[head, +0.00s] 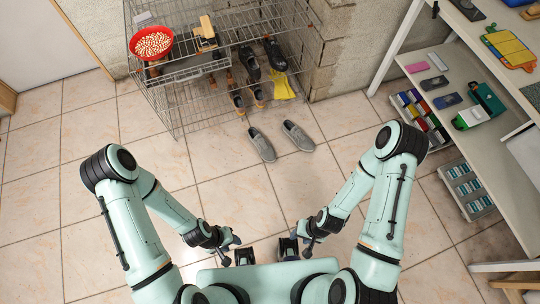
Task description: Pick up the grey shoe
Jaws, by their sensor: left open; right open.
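Two grey shoes lie on the tiled floor in front of the wire rack in the head view: a left grey shoe (262,145) and a right grey shoe (298,136). They lie side by side, a little apart, with nothing on them. My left gripper (233,249) is open, low in the picture near my base. My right gripper (296,243) is open, to the right of it and also near my base. Both grippers are well below the shoes in the picture and touch neither.
A wire rack (172,108) behind the shoes holds dark shoes (250,63), a red bowl (132,44) and a yellow cloth (283,87). A shelf unit (448,115) with boxes stands at the right. A blue-lidded container tray (467,188) sits low there. The left floor is clear.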

